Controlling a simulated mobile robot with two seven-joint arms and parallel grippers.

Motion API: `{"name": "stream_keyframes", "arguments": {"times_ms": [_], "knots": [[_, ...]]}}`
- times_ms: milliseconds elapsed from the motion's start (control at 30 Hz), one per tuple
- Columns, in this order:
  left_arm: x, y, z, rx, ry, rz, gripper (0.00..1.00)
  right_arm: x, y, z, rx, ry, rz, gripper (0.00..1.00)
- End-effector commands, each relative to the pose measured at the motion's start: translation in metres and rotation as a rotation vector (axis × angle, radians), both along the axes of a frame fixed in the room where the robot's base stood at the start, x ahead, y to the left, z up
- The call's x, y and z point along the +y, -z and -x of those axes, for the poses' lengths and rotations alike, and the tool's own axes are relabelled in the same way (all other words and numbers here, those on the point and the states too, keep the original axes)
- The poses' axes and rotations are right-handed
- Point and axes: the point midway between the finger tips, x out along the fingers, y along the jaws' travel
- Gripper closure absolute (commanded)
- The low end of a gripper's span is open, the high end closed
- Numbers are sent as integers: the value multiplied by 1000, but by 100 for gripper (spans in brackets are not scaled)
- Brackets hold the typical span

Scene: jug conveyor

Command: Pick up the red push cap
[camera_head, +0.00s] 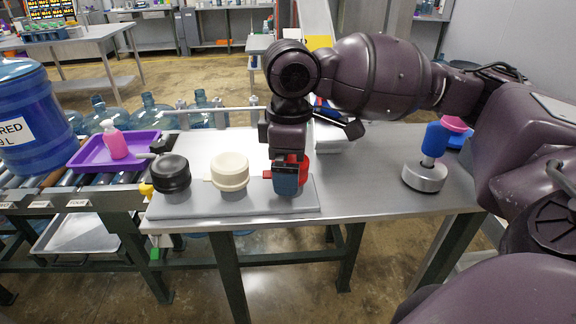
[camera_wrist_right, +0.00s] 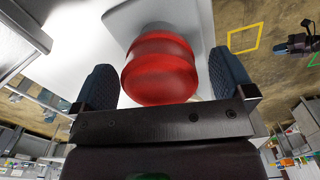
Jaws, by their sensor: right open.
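The red push cap (camera_wrist_right: 160,68) is a round, stepped red piece, and it fills the upper middle of the wrist view. In the head view only slivers of the red cap (camera_head: 304,172) show behind my gripper, at the right end of the grey tray (camera_head: 200,206). My right gripper (camera_head: 286,184) is at the cap, fingers pointing down. In the wrist view my right gripper (camera_wrist_right: 163,80) is open, with one dark blue finger pad on each side of the cap and a gap visible at both sides. My left gripper is not in view.
A black cap (camera_head: 171,174) and a cream cap (camera_head: 230,171) stand on the tray to the left. A blue stamp-like tool (camera_head: 435,139) on a metal base (camera_head: 424,177) stands at the right. A purple tray (camera_head: 84,158) with a pink bottle (camera_head: 115,141) is at the left.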

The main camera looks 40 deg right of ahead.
Motion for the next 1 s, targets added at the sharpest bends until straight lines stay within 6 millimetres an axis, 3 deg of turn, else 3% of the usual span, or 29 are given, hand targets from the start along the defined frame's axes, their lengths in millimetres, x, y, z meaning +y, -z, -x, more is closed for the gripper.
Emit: {"name": "stream_keyframes", "arguments": {"times_ms": [100, 400, 767, 1000], "knots": [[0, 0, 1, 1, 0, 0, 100, 0, -1, 0, -1, 0, 0, 3], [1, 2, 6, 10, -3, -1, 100, 0, -1, 0, -1, 0, -1, 49], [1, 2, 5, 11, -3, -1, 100, 0, -3, 0, -1, 0, 0, 50], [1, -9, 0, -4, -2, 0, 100, 0, -35, 0, -6, 0, -1, 50]]}}
